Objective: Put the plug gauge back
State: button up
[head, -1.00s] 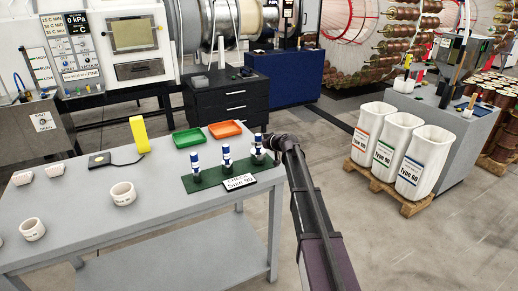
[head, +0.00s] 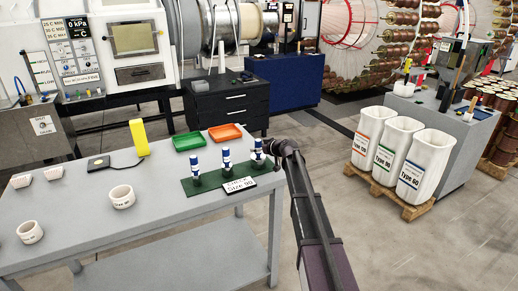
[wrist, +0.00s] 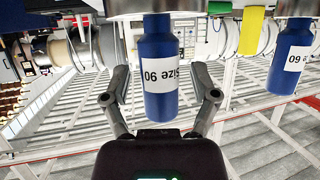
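Three blue and white plug gauges stand upright on a green holder (head: 212,187) on the grey table: a left one (head: 195,167), a middle one (head: 226,158) and a right one (head: 259,151). My gripper (head: 274,147) is at the right gauge, coming from the right. In the wrist view my gripper (wrist: 160,88) is open, with one finger on each side of a blue gauge (wrist: 159,95) and a gap on both sides. Its label says Size, with a number 60 or 90 that I cannot settle. A second labelled gauge (wrist: 288,60) is to the right.
A "Size 90" sign (head: 240,185) lies in front of the holder. Behind are a green tray (head: 189,141), an orange tray (head: 225,132) and a yellow upright thing (head: 139,138). White rings (head: 122,196) lie on the left. White bins (head: 411,165) stand on a pallet at right.

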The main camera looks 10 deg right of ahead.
jog(key=shift+r, duration=0.1)
jog(key=shift+s+r, duration=0.15)
jog(key=p+v, duration=0.4)
jog(key=v, duration=0.7)
jog(key=shift+s+d+p, duration=0.2)
jog(key=shift+d+p, duration=0.05)
jog(key=shift+p, duration=0.15)
jog(key=shift+r, duration=0.1)
dwell(0.3)
jog(key=s+a+f+m+g+h, duration=0.1)
jog(key=s+a+f+g, duration=0.2)
jog(key=s, duration=0.5)
jog(key=s+a+f+m+g+h, duration=0.1)
jog(key=s+a+f+g, duration=0.2)
jog(key=s, duration=0.6)
jog(key=s+a+f+m+g+h, duration=0.15)
jog(key=s+f, duration=0.25)
jog(key=s, duration=0.4)
jog(key=s+d+f+m+g+h, duration=0.1)
jog(key=s+m+g+h, duration=0.2)
jog(key=s, duration=0.8)
jog(key=shift+d+f+g+h, duration=0.25)
jog(key=shift+g+h, duration=0.2)
